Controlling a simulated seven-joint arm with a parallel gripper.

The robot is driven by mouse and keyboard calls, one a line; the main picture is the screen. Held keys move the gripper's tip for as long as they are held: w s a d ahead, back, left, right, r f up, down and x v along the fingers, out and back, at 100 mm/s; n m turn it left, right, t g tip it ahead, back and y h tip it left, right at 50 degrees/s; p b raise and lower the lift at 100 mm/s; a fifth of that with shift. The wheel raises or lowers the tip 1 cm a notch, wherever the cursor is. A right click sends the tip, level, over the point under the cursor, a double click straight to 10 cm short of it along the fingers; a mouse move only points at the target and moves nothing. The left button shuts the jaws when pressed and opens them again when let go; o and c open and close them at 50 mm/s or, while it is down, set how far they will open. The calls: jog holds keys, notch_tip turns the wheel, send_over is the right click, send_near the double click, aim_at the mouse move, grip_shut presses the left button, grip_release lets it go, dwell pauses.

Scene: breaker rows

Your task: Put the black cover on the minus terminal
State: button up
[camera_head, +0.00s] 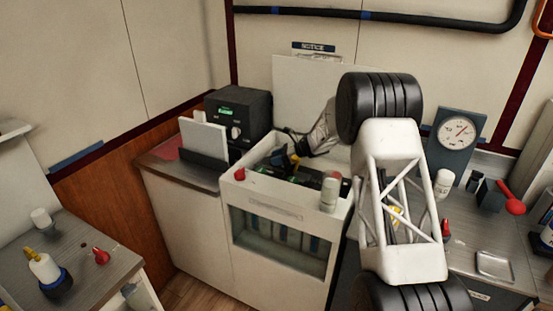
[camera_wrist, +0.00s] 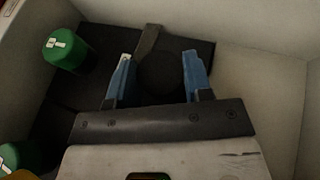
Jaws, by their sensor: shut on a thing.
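My gripper (camera_wrist: 154,80) reaches down into the white open-topped box (camera_head: 258,196). Its blue fingers are closed on the sides of a round black cover (camera_wrist: 160,74), which is hard to tell from the dark surface beneath it. A dark strap runs up from the cover in the wrist view. I cannot tell whether the cover touches the surface below. The minus terminal cannot be made out. In the head view the fingertips and cover are too small and dark to read clearly.
Green caps (camera_wrist: 65,50) stand on the dark block left of my gripper, close to the box wall. A red cap (camera_head: 239,174) and a pale bottle (camera_head: 329,194) sit on the box's front rim. A black device (camera_head: 238,115) stands behind left.

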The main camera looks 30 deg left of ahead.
jog(key=o, duration=0.9)
jog(key=shift+f, duration=0.1)
jog(key=shift+v, duration=0.75)
jog(key=v, duration=1)
jog(key=shift+w+d+r, duration=0.15)
jog(key=shift+r, duration=0.15)
